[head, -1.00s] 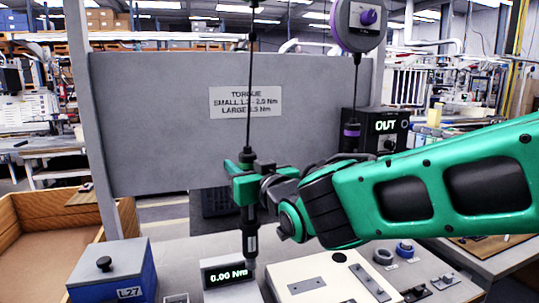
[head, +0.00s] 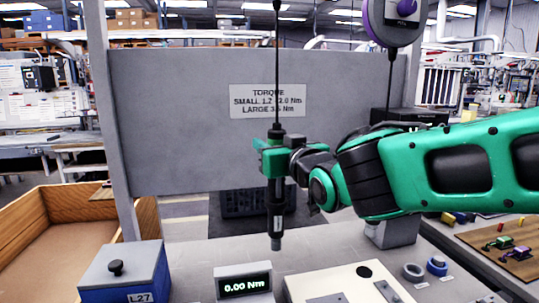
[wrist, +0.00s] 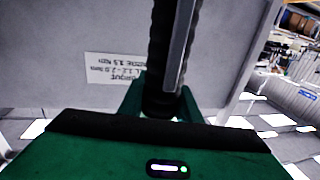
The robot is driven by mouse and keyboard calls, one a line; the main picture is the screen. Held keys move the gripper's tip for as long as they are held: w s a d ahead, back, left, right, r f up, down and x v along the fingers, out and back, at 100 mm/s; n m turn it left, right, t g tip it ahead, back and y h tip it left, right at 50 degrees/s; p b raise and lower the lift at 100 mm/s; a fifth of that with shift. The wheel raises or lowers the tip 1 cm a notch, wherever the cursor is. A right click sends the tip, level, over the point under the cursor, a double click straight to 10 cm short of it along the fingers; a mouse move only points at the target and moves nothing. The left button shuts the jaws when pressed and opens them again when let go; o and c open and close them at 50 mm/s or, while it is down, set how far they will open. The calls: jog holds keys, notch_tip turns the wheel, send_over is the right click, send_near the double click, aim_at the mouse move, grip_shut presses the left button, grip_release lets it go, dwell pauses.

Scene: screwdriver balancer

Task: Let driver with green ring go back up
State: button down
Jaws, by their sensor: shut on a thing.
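My gripper (head: 274,158) is shut on a dark upright screwdriver (head: 276,200), near its top. The driver hangs in line with a thin cable that runs up out of view. Its tip is in free air above the bench, behind and slightly right of the torque display. The green jaws cover part of the driver, and I cannot make out a green ring. In the wrist view, the driver's dark body (wrist: 172,50) stands between the jaws (wrist: 160,100).
The torque display (head: 244,284) reads 0.00 Nm. A blue box (head: 125,275) marked L27 is at left. A purple balancer (head: 398,20) hangs at upper right, its cable passing behind my arm. A grey panel (head: 180,130) with a torque sign stands behind.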

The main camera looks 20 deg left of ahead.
jog(key=shift+r, duration=0.1)
grip_release()
dwell(0.5)
dwell(0.3)
